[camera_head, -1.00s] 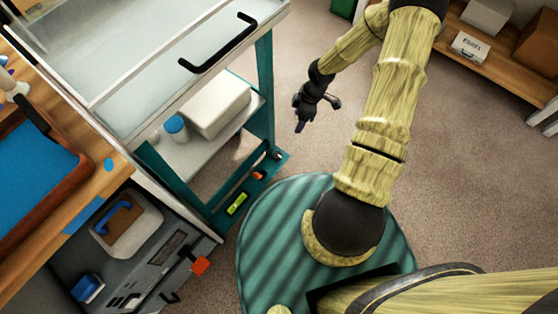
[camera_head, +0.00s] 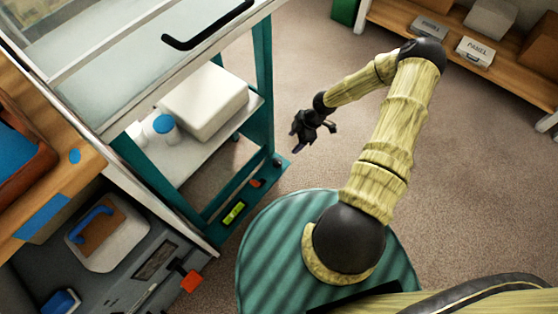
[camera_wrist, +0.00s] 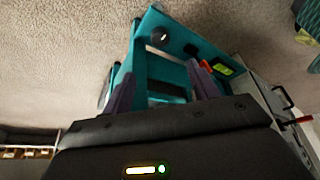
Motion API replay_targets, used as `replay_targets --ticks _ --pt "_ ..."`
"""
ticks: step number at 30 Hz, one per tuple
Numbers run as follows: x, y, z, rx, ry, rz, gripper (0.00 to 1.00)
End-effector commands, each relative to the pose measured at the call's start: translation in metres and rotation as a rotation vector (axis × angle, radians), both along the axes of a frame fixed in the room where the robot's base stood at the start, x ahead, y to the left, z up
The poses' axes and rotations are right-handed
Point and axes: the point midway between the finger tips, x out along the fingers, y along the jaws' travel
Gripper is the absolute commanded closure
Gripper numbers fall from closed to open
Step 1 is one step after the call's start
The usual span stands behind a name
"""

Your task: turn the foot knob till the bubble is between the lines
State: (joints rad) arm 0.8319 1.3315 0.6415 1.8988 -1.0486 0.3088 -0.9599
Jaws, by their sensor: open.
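The teal cart's base rail (camera_head: 215,232) lies low beside the floor. A yellow-green bubble vial (camera_head: 233,213) is set on it; it also shows in the wrist view (camera_wrist: 223,70). The bubble's place against the lines is too small to tell. A dark round foot knob (camera_head: 277,161) sits at the rail's far corner, and a dark round knob shows in the wrist view (camera_wrist: 159,35). An orange part (camera_head: 256,183) lies between knob and vial. My gripper (camera_head: 314,138) is open and empty, in the air right of the cart, apart from the knob.
The cart's lower shelf holds a white box (camera_head: 205,100) and a blue-lidded jar (camera_head: 163,126). A grey machine with a red-orange knob (camera_head: 191,281) stands at lower left. A wooden shelf with boxes (camera_head: 475,52) is at upper right. Carpet between is clear.

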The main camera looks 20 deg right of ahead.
Motion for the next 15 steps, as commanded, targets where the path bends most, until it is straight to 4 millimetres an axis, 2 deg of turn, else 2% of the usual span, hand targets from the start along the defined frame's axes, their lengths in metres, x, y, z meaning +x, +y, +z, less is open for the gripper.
replay_targets --ticks 1,15 --pt "0.000 0.003 -0.011 0.000 0.001 0.003 0.40" --pt "0.005 0.035 -0.089 -0.001 0.003 0.002 0.40"
